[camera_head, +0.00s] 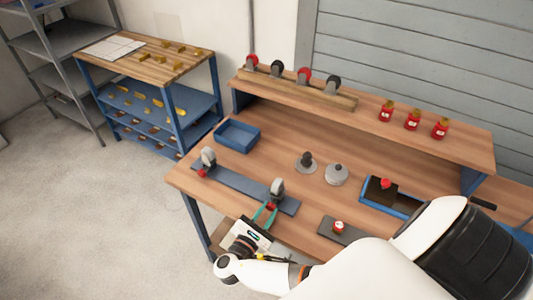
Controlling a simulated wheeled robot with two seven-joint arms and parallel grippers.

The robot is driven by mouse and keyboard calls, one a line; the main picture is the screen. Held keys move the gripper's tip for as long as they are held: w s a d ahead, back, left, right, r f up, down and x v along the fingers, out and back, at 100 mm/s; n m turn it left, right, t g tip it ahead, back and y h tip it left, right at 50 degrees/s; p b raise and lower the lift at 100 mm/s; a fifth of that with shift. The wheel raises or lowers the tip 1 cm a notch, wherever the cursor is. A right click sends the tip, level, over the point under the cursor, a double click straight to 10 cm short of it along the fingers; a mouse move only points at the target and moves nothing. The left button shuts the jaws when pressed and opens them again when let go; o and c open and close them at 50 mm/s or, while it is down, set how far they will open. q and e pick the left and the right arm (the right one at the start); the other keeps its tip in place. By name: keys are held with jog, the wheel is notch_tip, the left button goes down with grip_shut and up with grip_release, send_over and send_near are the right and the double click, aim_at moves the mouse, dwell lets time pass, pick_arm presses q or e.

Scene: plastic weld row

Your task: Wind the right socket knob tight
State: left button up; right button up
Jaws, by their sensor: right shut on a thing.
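A dark bar (240,187) lies along the front left of the workbench, with two upright grey sockets on it. The right socket (277,187) has a red knob (271,206) low on its front side. My right gripper (265,213) reaches up from the bench's front edge, its teal fingers shut around that knob and partly hiding it. The left socket (208,156) has its own red knob (201,173), which nothing touches. How far either knob is wound cannot be seen. My left gripper is not in view.
A blue tray (238,136) sits behind the bar. Two round grey pieces (336,174) stand mid-bench. At right are a blue tray with a dark block (381,190) and a dark plate with a red-topped piece (338,227). Red bottles (412,120) stand on the raised shelf.

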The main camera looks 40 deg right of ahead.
jog(key=shift+m+b, duration=0.5)
jog(key=shift+m, duration=1.4)
jog(key=o, duration=1)
jog(key=shift+s, duration=0.1)
